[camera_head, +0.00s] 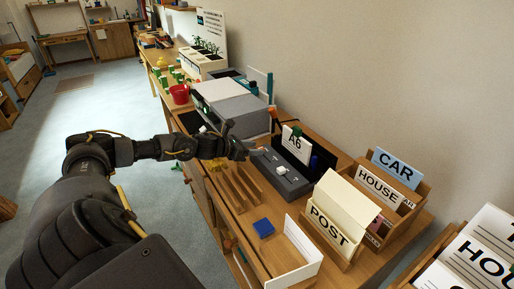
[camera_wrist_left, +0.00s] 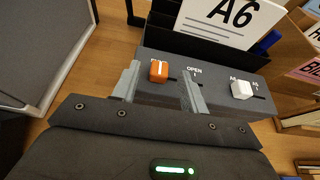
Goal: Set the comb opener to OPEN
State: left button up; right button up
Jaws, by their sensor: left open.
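The comb opener is a dark grey box (camera_head: 290,183) on the wooden bench, with a slotted top; it also shows in the left wrist view (camera_wrist_left: 215,86). It carries an orange slider knob (camera_wrist_left: 158,71) and a white slider knob (camera_wrist_left: 242,90). The word OPEN is printed to the right of the orange knob, and the knob stands left of that word. My left gripper (camera_wrist_left: 158,88) is open, with one finger on each side of the orange knob. I cannot tell whether either finger touches it. In the head view, the left gripper (camera_head: 250,152) is over the box's far end. My right gripper is out of view.
A black rack with an A6 card (camera_head: 295,143) stands right behind the box. A grey machine (camera_head: 225,105) is farther back. Wooden sorting boxes with a POST card (camera_head: 328,226) stand to the right. Wooden rails (camera_head: 236,188) and a blue block (camera_head: 264,228) lie in front.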

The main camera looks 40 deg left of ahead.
pick_arm(q)
jog(key=shift+x, duration=1.05)
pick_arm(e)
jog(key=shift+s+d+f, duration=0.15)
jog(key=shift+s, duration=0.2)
pick_arm(q)
jog(key=shift+s, duration=0.1)
grip_shut()
